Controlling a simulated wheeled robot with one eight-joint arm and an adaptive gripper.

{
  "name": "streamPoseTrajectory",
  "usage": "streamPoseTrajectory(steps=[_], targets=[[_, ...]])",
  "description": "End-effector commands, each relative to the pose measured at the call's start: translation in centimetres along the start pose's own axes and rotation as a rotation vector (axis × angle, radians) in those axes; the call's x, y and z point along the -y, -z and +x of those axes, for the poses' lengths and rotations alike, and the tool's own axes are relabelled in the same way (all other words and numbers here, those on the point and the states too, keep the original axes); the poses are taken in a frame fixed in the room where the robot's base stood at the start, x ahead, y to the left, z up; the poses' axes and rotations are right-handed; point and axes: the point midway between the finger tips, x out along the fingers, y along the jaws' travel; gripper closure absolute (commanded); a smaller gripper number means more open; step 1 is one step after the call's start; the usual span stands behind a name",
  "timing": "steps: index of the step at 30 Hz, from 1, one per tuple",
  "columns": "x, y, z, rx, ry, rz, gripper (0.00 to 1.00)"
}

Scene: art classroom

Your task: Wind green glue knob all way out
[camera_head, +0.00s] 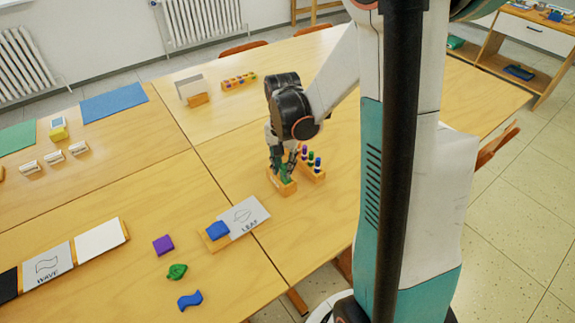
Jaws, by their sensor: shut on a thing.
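My gripper (282,163) points down over a small wooden block (284,187) on the table. Its fingers are shut around a green glue stick (284,172) that stands at the block. The fingers hide most of the stick, so its knob and how far it is wound cannot be made out. Just right of it, a wooden rack (317,175) holds several upright sticks with dark blue, green and purple parts.
A leaf card (243,215) and a wooden tray with a blue piece (217,230) lie in front. Loose purple (163,245), green (177,271) and blue (190,299) shapes lie nearer. Another peg rack (239,81) and a card holder (191,90) stand behind. Table right of the rack is clear.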

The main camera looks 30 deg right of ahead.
Motion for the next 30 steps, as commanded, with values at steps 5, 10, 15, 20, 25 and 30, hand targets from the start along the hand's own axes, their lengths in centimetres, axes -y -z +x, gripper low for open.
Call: streamPoseTrajectory(steps=[5, 10, 15, 20, 25, 30], targets=[[0.0, 0.0, 0.0, 0.0, 0.0, 0.0, 0.88], [0.0, 0.0, 0.0, 0.0, 0.0, 0.002, 0.88], [0.0, 0.0, 0.03, 0.0, 0.0, 0.124, 0.88], [0.0, 0.0, 0.03, 0.0, 0.0, 0.331, 0.88], [-0.01, -0.01, 0.03, 0.0, 0.0, 0.548, 0.88], [-0.02, -0.02, 0.03, 0.0, 0.0, 0.763, 0.88]])
